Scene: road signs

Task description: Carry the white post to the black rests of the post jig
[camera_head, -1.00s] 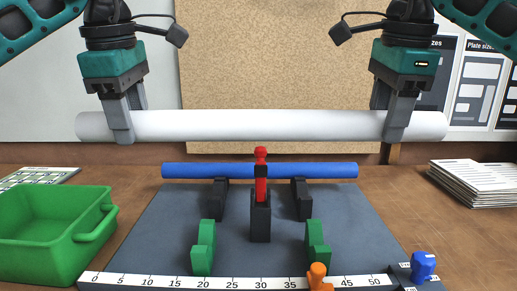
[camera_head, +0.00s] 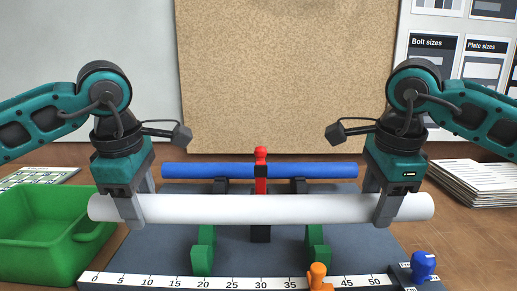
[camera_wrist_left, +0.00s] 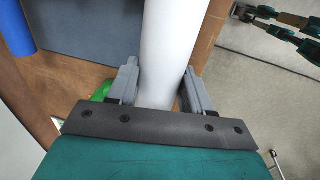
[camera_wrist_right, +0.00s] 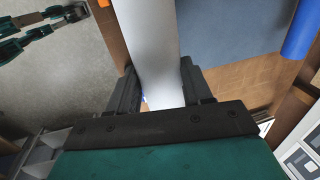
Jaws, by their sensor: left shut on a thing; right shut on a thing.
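The white post (camera_head: 260,208) is held level across the front of the head view, above the grey jig board. My left gripper (camera_head: 132,208) is shut on it near its left end. My right gripper (camera_head: 383,207) is shut on it near its right end. The post also runs between the fingers in the left wrist view (camera_wrist_left: 172,45) and the right wrist view (camera_wrist_right: 155,50). The post hides most of the black rests; only their tops show, one at the left (camera_head: 220,184) and one at the right (camera_head: 297,185). The green rests (camera_head: 203,252) stand in front, partly covered by the post.
A blue post (camera_head: 215,170) lies across the back of the jig, with a red clamp (camera_head: 261,157) at its middle. A green bin (camera_head: 40,265) stands at the left. An orange piece (camera_head: 317,275) and a blue piece (camera_head: 423,265) sit by the ruler (camera_head: 230,282). Papers (camera_head: 470,185) lie right.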

